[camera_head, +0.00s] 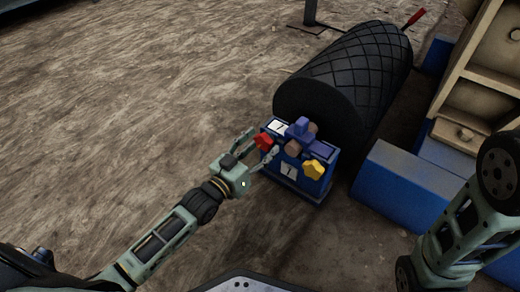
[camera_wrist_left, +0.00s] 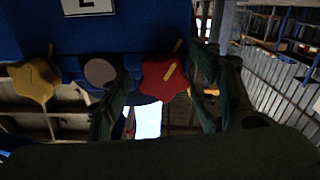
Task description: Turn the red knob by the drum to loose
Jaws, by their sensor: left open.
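The red knob (camera_head: 263,142) is on the left end of a blue control box (camera_head: 290,186) in front of the drum (camera_head: 345,85). My left gripper (camera_head: 261,146) is open, with one finger on each side of the red knob. In the left wrist view the red knob (camera_wrist_left: 163,80) sits between the two spread fingers (camera_wrist_left: 158,98), with an orange pointer mark on its face. I cannot tell whether the fingers touch it. My right arm shows at the lower right, but its gripper is out of view.
A yellow knob (camera_head: 313,169) sits on the box's right end, and it also shows in the left wrist view (camera_wrist_left: 36,80). Purple and brown parts (camera_head: 300,131) lie between the knobs. A blue block (camera_head: 398,185) stands to the right. Bare ground is free on the left.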

